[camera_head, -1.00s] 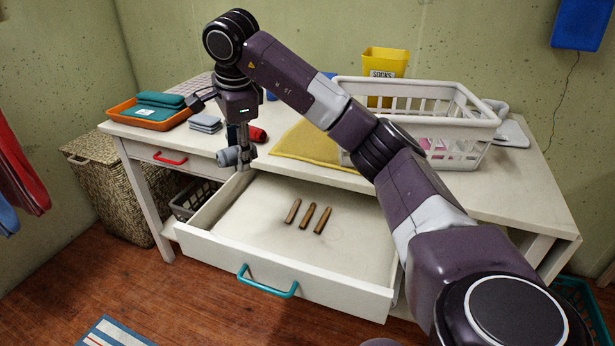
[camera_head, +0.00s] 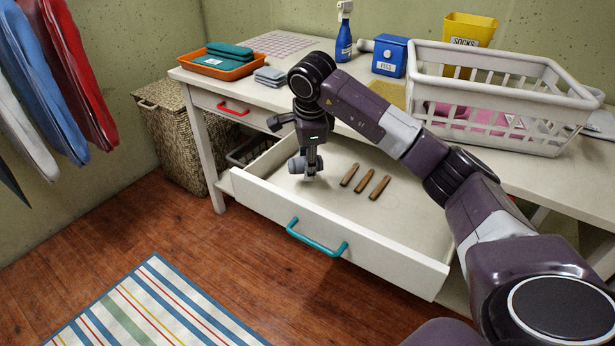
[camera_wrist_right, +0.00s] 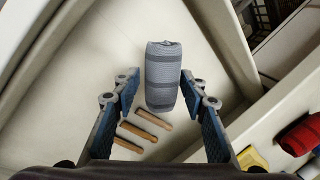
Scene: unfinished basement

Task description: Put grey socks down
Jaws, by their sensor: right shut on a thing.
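The grey socks (camera_head: 296,165) are a striped roll at the left end of the open white drawer (camera_head: 300,215). My right gripper (camera_head: 310,172) points down and is shut on them. In the right wrist view the grey socks (camera_wrist_right: 163,75) sit between the two fingers (camera_wrist_right: 160,95), above the drawer's pale floor. I cannot tell whether they touch that floor. Three brown wooden sticks (camera_head: 365,181) lie in the drawer, to the right of the socks in the head view. My left gripper is not in view.
The table above holds an orange tray (camera_head: 220,68), folded grey cloths (camera_head: 269,76), a blue box (camera_head: 389,57), a spray bottle (camera_head: 344,42), a yellow socks bin (camera_head: 468,33) and a white basket (camera_head: 500,62). The drawer's middle front is clear.

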